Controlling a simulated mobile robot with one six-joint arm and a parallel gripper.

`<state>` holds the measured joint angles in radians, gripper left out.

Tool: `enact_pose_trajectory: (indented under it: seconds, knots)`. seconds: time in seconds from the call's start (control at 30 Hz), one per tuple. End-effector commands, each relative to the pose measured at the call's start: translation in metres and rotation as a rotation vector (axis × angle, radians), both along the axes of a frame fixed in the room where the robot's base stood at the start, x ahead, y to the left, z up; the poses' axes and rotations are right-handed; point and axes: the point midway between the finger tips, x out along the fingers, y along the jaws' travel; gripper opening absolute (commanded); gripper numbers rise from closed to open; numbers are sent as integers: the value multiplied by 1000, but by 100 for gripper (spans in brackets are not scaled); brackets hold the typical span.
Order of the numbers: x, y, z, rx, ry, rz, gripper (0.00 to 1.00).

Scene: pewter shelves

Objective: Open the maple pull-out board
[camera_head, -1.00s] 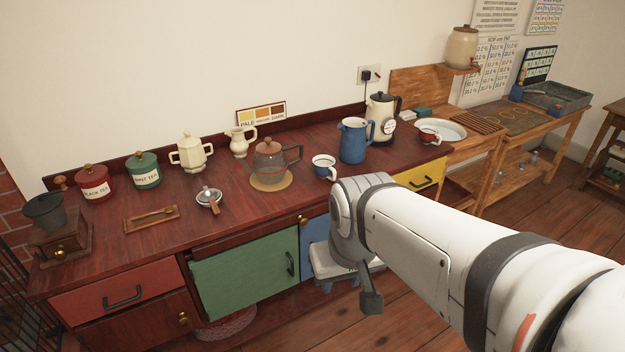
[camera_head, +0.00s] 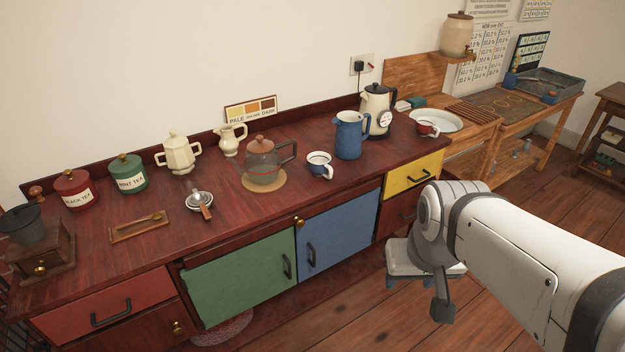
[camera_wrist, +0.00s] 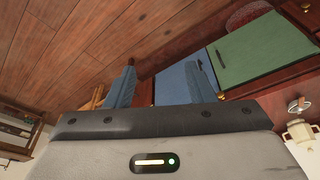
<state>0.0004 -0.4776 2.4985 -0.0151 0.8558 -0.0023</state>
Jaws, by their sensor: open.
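A brass knob (camera_head: 299,222) sits on a dark red front strip just under the countertop, above where the green door (camera_head: 240,277) and blue door (camera_head: 338,235) meet. This strip may be the front of the pull-out board; no pale maple surface shows. The strip looks flush with the cabinet. My gripper (camera_wrist: 161,85) is open and empty, with blue fingers spread in the wrist view. In the head view it is low over the floor, in front of the cabinet's right end, apart from the knob. The arm partly hides it.
A red drawer (camera_head: 105,305) and yellow drawer (camera_head: 411,174) flank the doors. The countertop (camera_head: 250,215) holds a glass teapot (camera_head: 263,162), a cup (camera_head: 319,165), a blue jug (camera_head: 351,136) and canisters. The floor (camera_head: 345,320) before the doors is clear.

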Motion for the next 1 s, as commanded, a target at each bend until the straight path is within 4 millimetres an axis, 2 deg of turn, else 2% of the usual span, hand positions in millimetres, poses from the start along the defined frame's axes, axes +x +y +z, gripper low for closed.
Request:
enact_pose_trajectory:
  seconds: [0.03,0.07,0.17,0.33,0.4,0.43,0.5,0.6,0.7,0.8,1.0]
  knots:
    - [11,9,-17,-12,-27,5,50]
    - [21,12,-25,-20,-54,13,50]
    - [63,11,-57,-57,-179,54,50]
    - [149,21,-112,-101,-461,178,50]
    - [179,34,-133,-99,-572,256,50]
    - [188,42,-146,-93,-595,307,50]
    - [220,48,-158,-108,-750,327,50]
    - [249,76,-184,-61,-914,424,50]
    - [266,104,-206,6,-1058,517,50]
    - [273,128,-222,76,-1175,589,50]
    - [274,153,-234,171,-1305,666,50]
